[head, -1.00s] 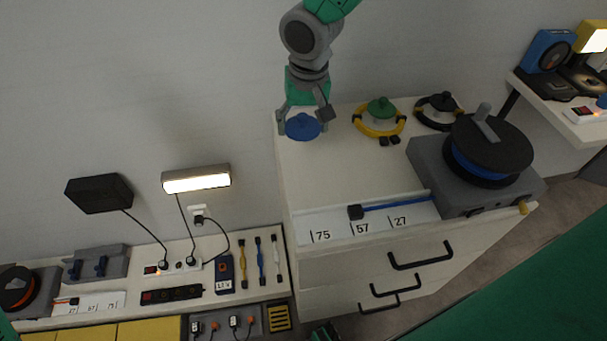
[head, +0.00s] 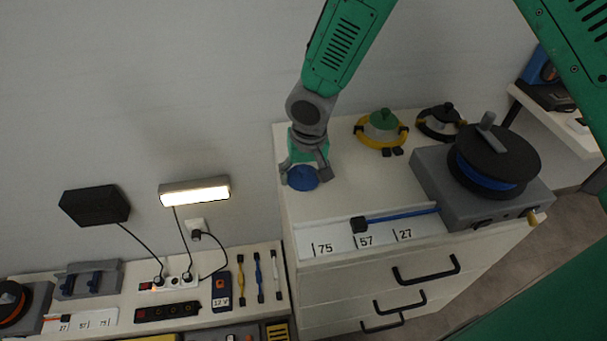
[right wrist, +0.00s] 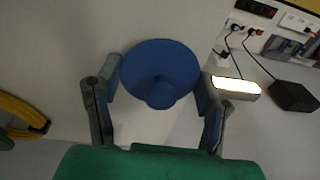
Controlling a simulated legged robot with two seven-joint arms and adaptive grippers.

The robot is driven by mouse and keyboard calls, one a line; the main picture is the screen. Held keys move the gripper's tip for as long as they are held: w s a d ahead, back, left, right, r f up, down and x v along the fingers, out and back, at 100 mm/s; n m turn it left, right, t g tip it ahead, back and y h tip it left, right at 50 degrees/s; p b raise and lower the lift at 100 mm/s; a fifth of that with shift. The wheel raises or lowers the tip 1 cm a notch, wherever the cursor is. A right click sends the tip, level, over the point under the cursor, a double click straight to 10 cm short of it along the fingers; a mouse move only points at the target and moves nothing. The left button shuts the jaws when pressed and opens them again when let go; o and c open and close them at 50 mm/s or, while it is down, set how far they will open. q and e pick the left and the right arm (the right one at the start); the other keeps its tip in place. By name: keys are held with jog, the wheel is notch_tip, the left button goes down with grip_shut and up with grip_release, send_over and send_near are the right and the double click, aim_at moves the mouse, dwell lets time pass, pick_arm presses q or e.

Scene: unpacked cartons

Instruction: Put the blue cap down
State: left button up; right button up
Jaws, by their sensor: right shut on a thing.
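The blue cap (head: 303,179) is a round disc with a knob, at the left edge of the white drawer cabinet's top in the head view. My right gripper (head: 304,172) comes down from above and is shut on the cap. In the right wrist view the blue cap (right wrist: 161,75) sits between the two fingers, knob facing the camera. Whether the cap touches the cabinet top (head: 345,185) or hangs just above it, I cannot tell. My left gripper is not in view.
A green cap with a yellow ring (head: 381,128) and a black one (head: 441,121) stand at the cabinet's back. A grey spool stand with a black reel (head: 497,158) is at right. A numbered strip (head: 365,240) lies along the front edge. The middle of the top is clear.

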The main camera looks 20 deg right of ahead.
aim_at(309, 181)
jog(key=shift+s+f, duration=0.1)
jog(key=o, duration=0.9)
jog(key=shift+d, duration=0.15)
jog(key=r, duration=0.4)
jog(key=s+r+p, duration=0.1)
jog(key=r, duration=0.3)
jog(key=r+p, duration=0.1)
jog(key=r, duration=0.3)
jog(key=shift+s+r, duration=0.1)
jog(key=shift+s, duration=0.1)
jog(key=shift+d, duration=0.1)
